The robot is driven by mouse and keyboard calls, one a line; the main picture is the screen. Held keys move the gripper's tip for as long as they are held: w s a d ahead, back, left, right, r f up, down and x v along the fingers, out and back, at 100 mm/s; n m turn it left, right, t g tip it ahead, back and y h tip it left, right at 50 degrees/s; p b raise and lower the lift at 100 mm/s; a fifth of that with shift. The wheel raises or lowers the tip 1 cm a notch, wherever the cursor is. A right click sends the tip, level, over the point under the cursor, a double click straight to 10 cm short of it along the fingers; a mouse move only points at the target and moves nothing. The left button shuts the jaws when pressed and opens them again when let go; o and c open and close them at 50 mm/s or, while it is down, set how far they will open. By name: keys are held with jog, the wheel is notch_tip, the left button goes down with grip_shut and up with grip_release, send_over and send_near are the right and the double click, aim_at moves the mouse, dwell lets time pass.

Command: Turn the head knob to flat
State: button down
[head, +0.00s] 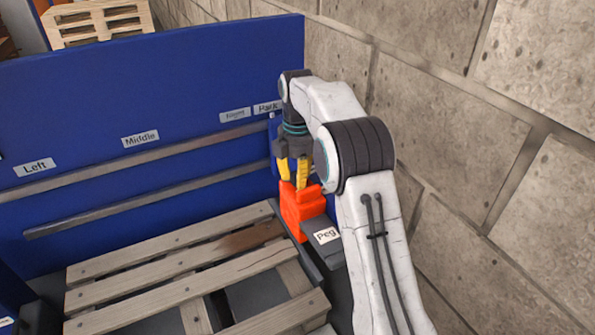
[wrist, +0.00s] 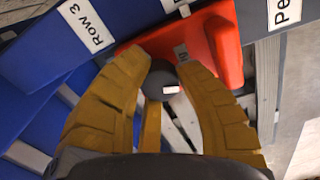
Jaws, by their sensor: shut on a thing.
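The orange-red head (head: 300,215) stands at the right side of the pallet, below my gripper (head: 294,178), beside the dark block labelled Peg. In the wrist view the head (wrist: 225,55) lies beyond the yellow fingers. A dark round knob (wrist: 155,84) with a white mark on its right side sits between the fingertips of my gripper (wrist: 161,75). The fingers are shut on the knob. A small label on the head (wrist: 181,53) is partly hidden by a finger and I cannot read it. In the head view the knob is hidden.
A blue panel (head: 140,100) with grey rails and labels Left, Middle and Park stands behind. A slatted wooden pallet (head: 180,268) lies in front of it. A block wall (head: 480,110) is close on the right. A Row 3 label (wrist: 87,27) shows in the wrist view.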

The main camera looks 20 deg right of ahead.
jog(key=m+p, duration=0.1)
jog(key=m, duration=0.2)
jog(key=shift+m+p, duration=0.35)
jog(key=shift+m, duration=0.05)
jog(key=m+p, duration=0.1)
jog(key=m, duration=0.2)
jog(key=shift+f+m, duration=0.1)
jog(key=shift+m, duration=0.2)
jog(key=m+p, duration=0.1)
jog(key=m, duration=0.2)
jog(key=shift+s+m, duration=0.1)
jog(key=shift+m, duration=0.2)
jog(key=m+p, duration=0.1)
jog(key=m, duration=0.3)
jog(key=shift+m, duration=0.3)
jog(key=m, duration=0.3)
jog(key=shift+m, duration=0.3)
jog(key=m, duration=0.4)
jog(key=shift+f+p, duration=0.1)
jog(key=shift+p, duration=0.3)
jog(key=m, duration=0.5)
jog(key=shift+m, duration=1.7)
